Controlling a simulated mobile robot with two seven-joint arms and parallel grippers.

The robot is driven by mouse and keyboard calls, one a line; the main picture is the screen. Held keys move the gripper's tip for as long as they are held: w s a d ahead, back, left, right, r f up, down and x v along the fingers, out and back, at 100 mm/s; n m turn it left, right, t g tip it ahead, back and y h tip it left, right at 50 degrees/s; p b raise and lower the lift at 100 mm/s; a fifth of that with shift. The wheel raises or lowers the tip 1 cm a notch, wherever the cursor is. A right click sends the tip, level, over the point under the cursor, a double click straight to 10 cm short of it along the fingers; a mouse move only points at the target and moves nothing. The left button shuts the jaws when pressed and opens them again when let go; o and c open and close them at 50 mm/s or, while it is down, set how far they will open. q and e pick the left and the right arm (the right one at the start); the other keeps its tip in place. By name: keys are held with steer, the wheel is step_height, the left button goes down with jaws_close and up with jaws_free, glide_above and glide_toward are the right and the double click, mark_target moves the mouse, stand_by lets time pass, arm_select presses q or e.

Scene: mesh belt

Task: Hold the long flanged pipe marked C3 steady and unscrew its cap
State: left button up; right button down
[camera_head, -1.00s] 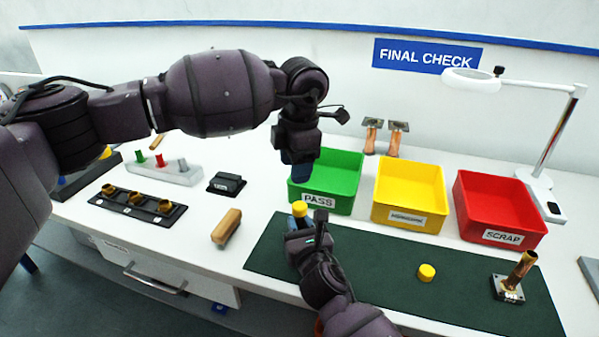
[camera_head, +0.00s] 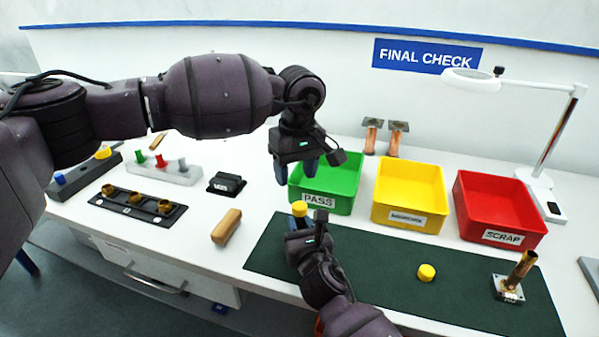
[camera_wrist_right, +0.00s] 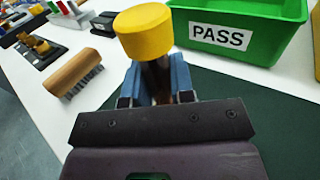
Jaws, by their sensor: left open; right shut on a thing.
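A pipe (camera_wrist_right: 156,84) with a yellow cap (camera_head: 299,209) on its top stands upright between the fingers of my right gripper (camera_head: 298,228). The cap shows large in the right wrist view (camera_wrist_right: 143,32). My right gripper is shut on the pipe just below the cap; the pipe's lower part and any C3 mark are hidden. My left gripper (camera_head: 297,172) is open and empty, pointing down, above the capped pipe and in front of the green bin.
Green PASS (camera_head: 323,205), yellow (camera_head: 406,218) and red SCRAP (camera_head: 487,236) bins line the back. The dark mat (camera_head: 375,262) holds a loose yellow cap (camera_head: 426,272) and an uncapped flanged pipe (camera_head: 520,269). A brush (camera_head: 226,226) lies left; two pipes (camera_head: 371,136) stand behind.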

mark_target(300, 205)
arm_select(q)
steer(key=m, duration=0.7)
steer(key=shift+s+d+f, duration=0.1)
steer(key=shift+d+f, duration=0.1)
steer(key=shift+d, duration=0.05)
steer(key=m, duration=0.6)
steer(key=shift+d+m+h, duration=0.15)
steer(key=shift+m+h, duration=0.15)
steer(key=shift+m, duration=0.1)
steer(key=shift+f, duration=4)
